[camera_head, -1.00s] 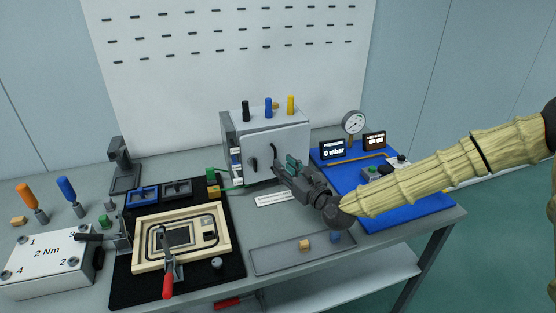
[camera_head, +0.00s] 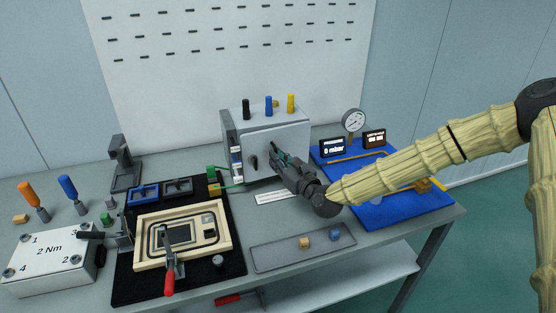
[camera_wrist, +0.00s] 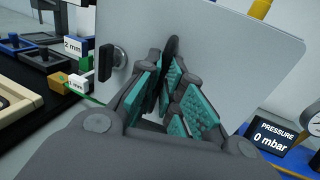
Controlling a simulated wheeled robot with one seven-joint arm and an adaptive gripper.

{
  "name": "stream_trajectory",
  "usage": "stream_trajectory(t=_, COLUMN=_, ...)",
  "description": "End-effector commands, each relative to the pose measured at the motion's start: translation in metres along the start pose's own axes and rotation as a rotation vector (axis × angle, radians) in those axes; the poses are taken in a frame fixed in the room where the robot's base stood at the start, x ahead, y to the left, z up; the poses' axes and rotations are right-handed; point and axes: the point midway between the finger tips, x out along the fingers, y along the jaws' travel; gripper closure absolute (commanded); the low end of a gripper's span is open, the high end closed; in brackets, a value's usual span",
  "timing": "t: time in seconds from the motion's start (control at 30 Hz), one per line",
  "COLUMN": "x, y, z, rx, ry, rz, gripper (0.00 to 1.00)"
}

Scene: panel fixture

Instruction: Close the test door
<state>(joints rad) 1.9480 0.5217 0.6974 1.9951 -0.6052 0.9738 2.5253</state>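The test door (camera_head: 285,140) is the light grey front panel of a box at the back middle of the bench. It fills much of the wrist view (camera_wrist: 215,55). A dark upright handle (camera_wrist: 172,48) stands out from it, and a black latch knob (camera_wrist: 106,62) sits to its left. My gripper (camera_head: 275,154) is at the door front. In the wrist view its teal-padded fingers (camera_wrist: 166,80) lie close on both sides of the handle. Whether they press on it is unclear. I cannot tell whether the door stands slightly ajar.
Black, blue and yellow posts (camera_head: 268,106) stand on the box. A blue mat (camera_head: 385,212) with a gauge (camera_head: 353,121) and displays lies right. A black mat (camera_head: 205,283) with a framed fixture lies left. A grey tray (camera_head: 275,262) lies in front.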

Motion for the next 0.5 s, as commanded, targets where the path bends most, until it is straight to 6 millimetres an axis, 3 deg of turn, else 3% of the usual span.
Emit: stream_trajectory(t=0.5, x=0.012, y=0.001, z=-0.001, rx=0.001, ry=-0.004, rz=-0.081, gripper=1.00)
